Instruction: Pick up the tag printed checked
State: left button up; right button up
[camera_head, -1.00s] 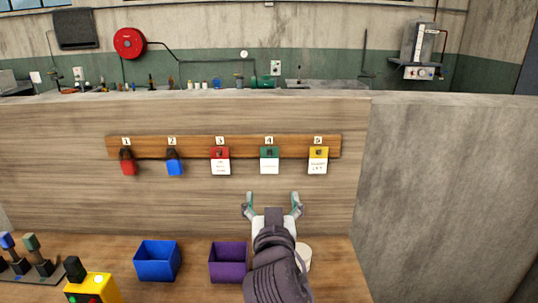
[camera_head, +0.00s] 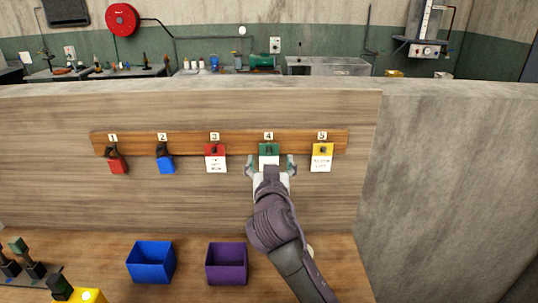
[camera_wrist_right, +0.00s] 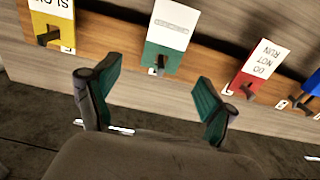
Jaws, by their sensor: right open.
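A green-and-white tag (camera_head: 269,149) hangs on hook 4 of the wooden rail. In the right wrist view the tag (camera_wrist_right: 172,24) appears upside down, and its small print is too faint to read. The red-topped tag (camera_head: 215,158) on hook 3 reads DO NOT RUN in the wrist view (camera_wrist_right: 256,69). The yellow-topped tag (camera_head: 321,157) on hook 5 shows only part of its print there, starting SLO. My right gripper (camera_head: 270,163) is open and empty, its fingers on either side of the green tag's lower part in the head view. My left gripper is out of view.
The wooden rail (camera_head: 193,142) runs along the panel. A red padlock (camera_head: 118,165) and a blue padlock (camera_head: 166,165) hang on hooks 1 and 2. A blue bin (camera_head: 151,263) and a purple bin (camera_head: 227,265) stand on the bench below.

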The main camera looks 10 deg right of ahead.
aim_at(269, 153)
jog(key=w+p, duration=0.2)
jog(key=w, duration=0.2)
jog(key=shift+w+d+f+p, duration=0.1)
jog(key=shift+w+d+p, duration=0.2)
jog(key=shift+d+p, duration=0.1)
jog(key=shift+w+f, duration=0.15)
jog(key=shift+w, duration=0.1)
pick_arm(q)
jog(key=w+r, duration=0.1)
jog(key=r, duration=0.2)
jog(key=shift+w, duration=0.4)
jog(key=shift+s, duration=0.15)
pick_arm(e)
jog(key=shift+c, duration=0.3)
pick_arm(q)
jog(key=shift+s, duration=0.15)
pick_arm(e)
jog(key=c, duration=0.9)
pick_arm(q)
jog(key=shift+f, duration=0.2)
pick_arm(e)
jog(key=shift+c, duration=0.2)
